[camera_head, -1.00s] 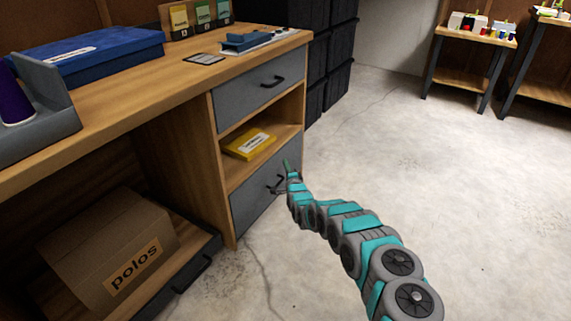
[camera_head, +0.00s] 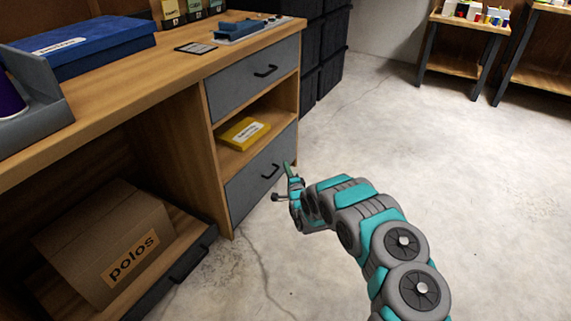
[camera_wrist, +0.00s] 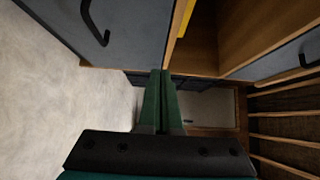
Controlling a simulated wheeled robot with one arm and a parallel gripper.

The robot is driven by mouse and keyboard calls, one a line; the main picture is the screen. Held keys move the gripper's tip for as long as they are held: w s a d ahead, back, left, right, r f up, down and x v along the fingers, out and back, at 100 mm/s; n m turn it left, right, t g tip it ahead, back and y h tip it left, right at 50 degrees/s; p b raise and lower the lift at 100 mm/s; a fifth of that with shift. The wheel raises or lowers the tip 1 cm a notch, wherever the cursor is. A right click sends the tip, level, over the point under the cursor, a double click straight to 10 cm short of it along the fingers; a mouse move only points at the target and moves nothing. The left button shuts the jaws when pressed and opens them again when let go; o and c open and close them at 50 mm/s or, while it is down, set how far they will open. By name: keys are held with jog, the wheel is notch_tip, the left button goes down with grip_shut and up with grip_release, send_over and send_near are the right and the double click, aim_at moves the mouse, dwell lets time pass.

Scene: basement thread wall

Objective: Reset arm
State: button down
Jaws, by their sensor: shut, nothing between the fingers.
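My gripper (camera_head: 287,170) is at the end of my grey and teal arm, in front of the desk's lower drawer (camera_head: 240,194) and a little apart from the drawer's black handle (camera_head: 270,171). In the wrist view my gripper (camera_wrist: 160,74) shows two long green fingers pressed together with nothing between them. Both drawer fronts look closed, the upper drawer (camera_head: 235,90) above and the lower one below an open shelf.
A yellow box (camera_head: 243,133) lies on the open shelf. A cardboard box marked "polos" (camera_head: 115,250) stands under the desk (camera_head: 150,90). Black crates (camera_head: 325,60) stand behind the desk. The concrete floor (camera_head: 420,150) to the right is clear.

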jog(key=shift+s+d, duration=0.1)
jog(key=shift+s, duration=0.05)
jog(key=s+d+r+n+g+h, duration=0.2)
jog(key=d+r+n+g+h, duration=0.2)
jog(key=d+r, duration=0.75)
jog(key=s+d+r+n+g+h, duration=0.1)
jog(key=s+d+r+g, duration=0.1)
jog(key=s+d+r, duration=0.4)
jog(key=s+d+r+n+g+h, duration=0.1)
jog(key=s+d+g+h, duration=0.15)
jog(key=s, duration=0.55)
jog(key=s+a+r+n+g+y, duration=0.1)
jog(key=s+r+n+g, duration=0.2)
jog(key=s, duration=1.4)
jog(key=s+a+r+n+g+y, duration=0.1)
jog(key=s+a+r+n+g, duration=0.1)
jog(key=s, duration=1.5)
jog(key=s+a+r+n+g+y, duration=0.1)
jog(key=s+r+n+g, duration=0.3)
jog(key=s, duration=1.3)
jog(key=shift+a+r+g+p, duration=0.15)
jog(key=shift+a+g+p, duration=0.25)
jog(key=shift+g, duration=0.45)
